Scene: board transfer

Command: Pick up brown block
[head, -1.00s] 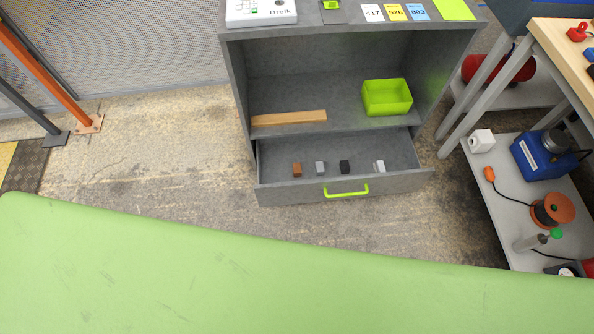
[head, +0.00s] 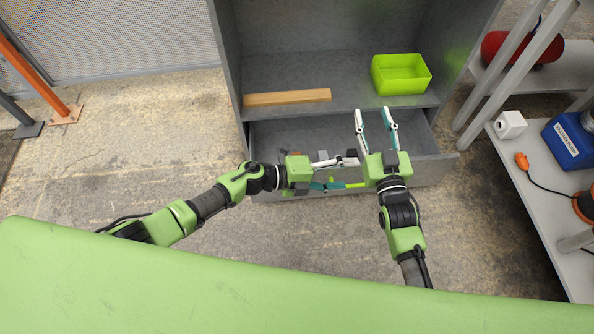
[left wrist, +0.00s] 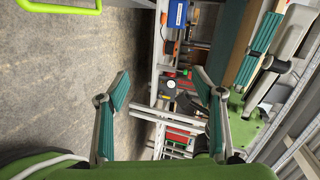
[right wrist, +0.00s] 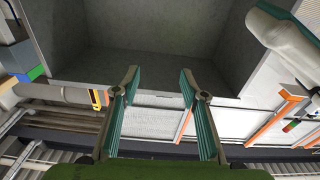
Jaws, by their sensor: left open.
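The brown block is not visible now; my left gripper and its wrist cover the left part of the open grey drawer (head: 275,133). My left gripper (head: 352,173) is open, reaching sideways across the drawer front and its green handle, fingers pointing right. The left wrist view shows its fingers (left wrist: 162,80) apart with nothing between them. A dark block (head: 352,153) shows just past its upper finger. My right gripper (head: 374,115) is open over the right part of the drawer, fingers pointing to the cabinet. In the right wrist view its fingers (right wrist: 159,75) are apart and empty.
A wooden bar (head: 287,97) and a green bin (head: 402,74) sit on the cabinet shelf above the drawer. A shelf unit with a white cube (head: 510,124) and a blue device (head: 570,142) stands at the right. The floor at the left is clear.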

